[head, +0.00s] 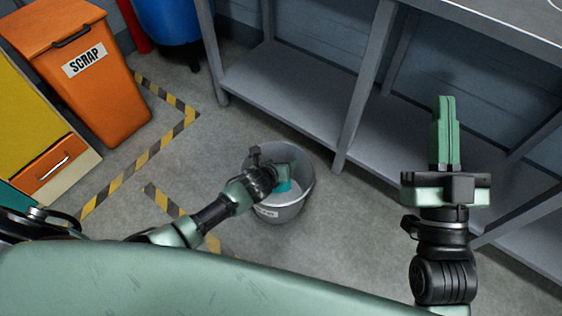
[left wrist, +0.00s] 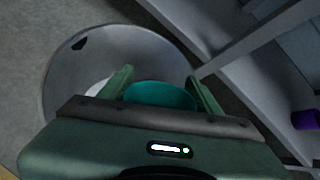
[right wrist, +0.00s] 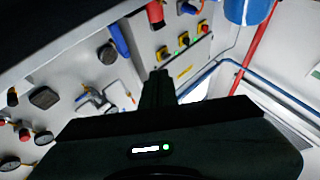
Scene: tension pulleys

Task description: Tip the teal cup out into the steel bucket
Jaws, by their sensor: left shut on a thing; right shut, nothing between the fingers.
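The steel bucket (head: 296,205) stands on the floor in front of the grey shelf frame, with a label on its side. My left gripper (head: 288,172) is over the bucket's mouth and shut on the teal cup (head: 284,186). In the left wrist view the teal cup (left wrist: 160,95) sits between the two fingers, with the bucket (left wrist: 75,70) around and below it. Something pale shows in the bucket beside the cup. The cup's contents and exact tilt cannot be told. My right gripper (head: 446,100) is shut and empty, held up at the right.
A grey shelf unit (head: 290,97) stands behind the bucket. An orange scrap bin (head: 88,90) and a blue barrel (head: 172,22) are at the upper left. Yellow-black tape marks the floor (head: 140,160). A purple object (left wrist: 304,119) shows in the left wrist view.

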